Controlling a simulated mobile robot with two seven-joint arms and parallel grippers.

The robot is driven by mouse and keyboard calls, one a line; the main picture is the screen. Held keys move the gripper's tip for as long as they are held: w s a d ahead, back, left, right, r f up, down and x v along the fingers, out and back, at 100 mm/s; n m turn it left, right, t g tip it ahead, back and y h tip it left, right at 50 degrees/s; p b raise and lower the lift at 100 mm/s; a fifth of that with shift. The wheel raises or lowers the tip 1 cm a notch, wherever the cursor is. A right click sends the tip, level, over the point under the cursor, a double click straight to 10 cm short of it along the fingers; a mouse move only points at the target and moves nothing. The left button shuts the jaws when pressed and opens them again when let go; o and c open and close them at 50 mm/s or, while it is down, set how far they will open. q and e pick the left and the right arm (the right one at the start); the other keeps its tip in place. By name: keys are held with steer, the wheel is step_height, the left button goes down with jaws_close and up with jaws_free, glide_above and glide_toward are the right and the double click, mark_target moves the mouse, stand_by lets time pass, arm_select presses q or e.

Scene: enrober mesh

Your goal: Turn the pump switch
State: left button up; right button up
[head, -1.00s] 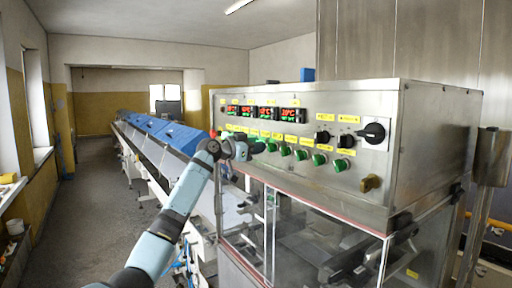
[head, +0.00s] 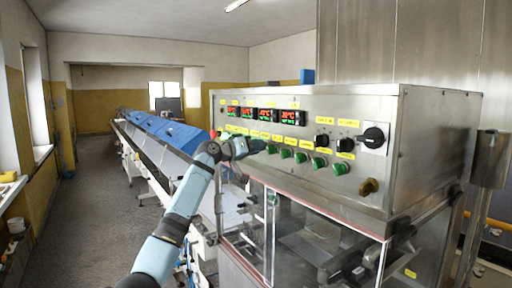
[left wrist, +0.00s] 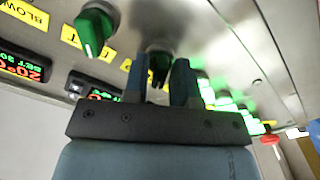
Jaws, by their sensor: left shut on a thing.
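My left gripper (head: 262,146) is at the row of switches on the steel control panel (head: 408,150). In the left wrist view its two fingers (left wrist: 160,78) are shut on a dark switch knob (left wrist: 158,58), one finger on each side. The label by this knob is mostly hidden, so I cannot read whether it is the pump switch. A green knob (left wrist: 95,28) sits beside it, free of the fingers. More green knobs (head: 300,157) continue to the right of the gripper in the head view. My right gripper is not in view.
Lit displays (head: 288,116) sit above the switches. A clear guarded enclosure (head: 320,240) is below the panel. A long conveyor with blue covers (head: 155,130) runs back at left.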

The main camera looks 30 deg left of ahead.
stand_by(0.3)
arm_select(q)
steer(key=o, duration=0.7)
steer(key=b+v, duration=0.4)
steer(key=v, duration=1)
steer(key=shift+b, duration=0.4)
steer(key=shift+w, duration=0.1)
